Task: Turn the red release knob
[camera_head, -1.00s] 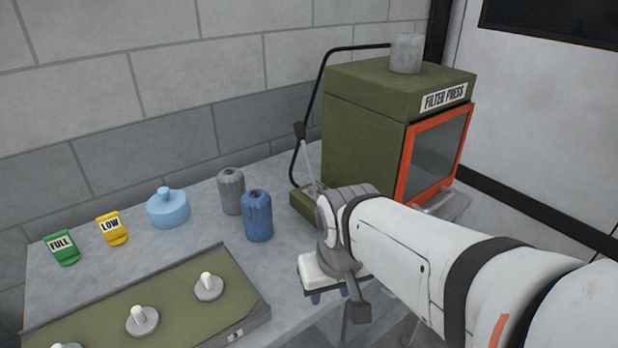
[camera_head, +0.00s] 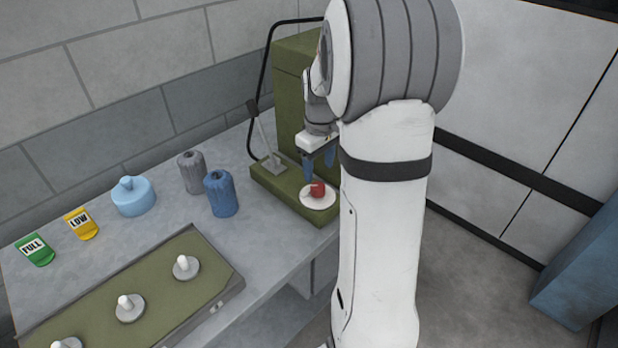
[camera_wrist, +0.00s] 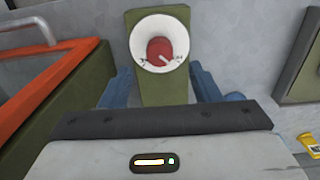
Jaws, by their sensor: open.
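The red release knob (camera_head: 318,189) sits on a round white dial plate on the green base of the filter press (camera_head: 292,110). In the wrist view the red knob (camera_wrist: 160,50) shows a pale pointer line aimed toward the lower right, with small dark marks on the white dial (camera_wrist: 142,36). My gripper (camera_head: 320,166) is just above the knob, pointing down, with its blue fingers apart and empty. In the wrist view the fingers (camera_wrist: 160,88) stand on either side of the green base, below the knob in the picture. No contact with the knob shows.
A lever (camera_head: 262,135) with a black grip stands on the green base. Blue (camera_head: 221,194) and grey (camera_head: 192,172) bottles stand to its left. A green tray (camera_head: 90,315) with white-knobbed discs lies at the front. My arm hides most of the press.

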